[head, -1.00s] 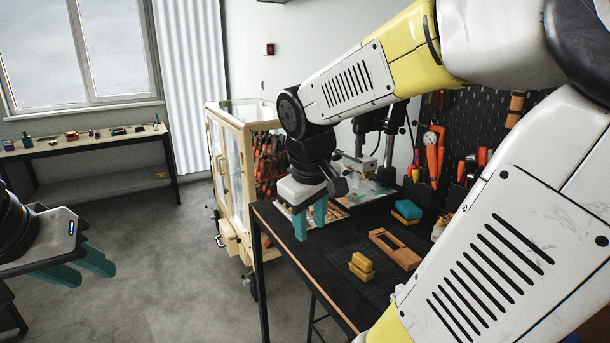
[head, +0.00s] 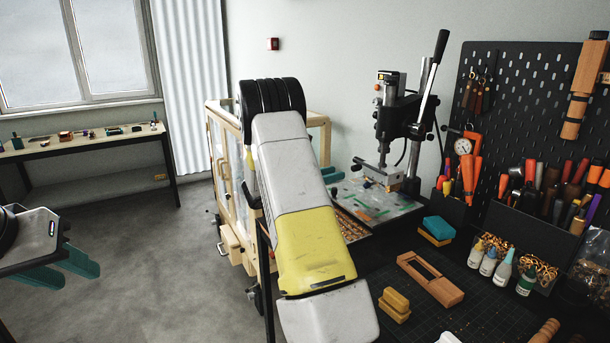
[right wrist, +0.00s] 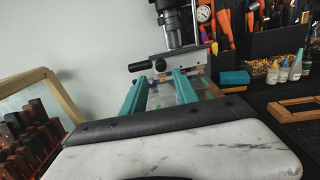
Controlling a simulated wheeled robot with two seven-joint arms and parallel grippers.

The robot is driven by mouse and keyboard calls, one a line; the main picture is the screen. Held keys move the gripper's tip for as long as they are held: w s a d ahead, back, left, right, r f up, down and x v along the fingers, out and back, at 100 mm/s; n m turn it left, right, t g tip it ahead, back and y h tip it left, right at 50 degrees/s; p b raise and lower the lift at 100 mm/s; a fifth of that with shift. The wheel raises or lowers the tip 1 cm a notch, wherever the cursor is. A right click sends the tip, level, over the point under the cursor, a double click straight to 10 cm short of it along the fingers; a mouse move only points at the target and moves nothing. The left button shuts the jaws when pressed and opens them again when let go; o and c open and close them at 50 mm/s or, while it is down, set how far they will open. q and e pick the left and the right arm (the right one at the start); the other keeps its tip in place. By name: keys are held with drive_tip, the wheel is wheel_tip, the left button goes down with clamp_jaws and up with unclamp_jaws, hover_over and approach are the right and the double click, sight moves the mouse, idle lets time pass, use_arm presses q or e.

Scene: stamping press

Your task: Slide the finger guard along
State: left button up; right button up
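The stamping press (head: 395,125) stands on the bench, with its long lever raised. A grey metal block with a dark knob at its left end, apparently the finger guard (head: 372,180), sits low at the press. In the right wrist view the guard (right wrist: 178,61) lies just beyond the fingertips, with a visible gap. My right gripper (right wrist: 160,78) is open and empty, its teal fingers pointing at the guard. In the head view my right gripper (head: 331,174) is partly hidden behind my arm. My left gripper (head: 80,277) is open and empty at the far left, away from the bench.
A wooden frame (head: 447,291), yellow blocks (head: 396,297) and a blue block (head: 438,227) lie on the bench. Small bottles (head: 489,260) and tool holders stand at right. A glass-sided cabinet (head: 216,165) is at left. A tray (head: 352,225) is partly behind my arm.

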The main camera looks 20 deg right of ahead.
drive_tip(key=d, duration=0.8)
drive_tip(key=shift+w, duration=0.25)
drive_tip(key=shift+a, duration=0.2)
clamp_jaws()
wheel_tip(320, 180, up, 9)
drive_tip(key=shift+r, duration=0.2)
drive_tip(key=shift+o, duration=1.3)
unclamp_jaws()
drive_tip(key=shift+a, duration=0.15)
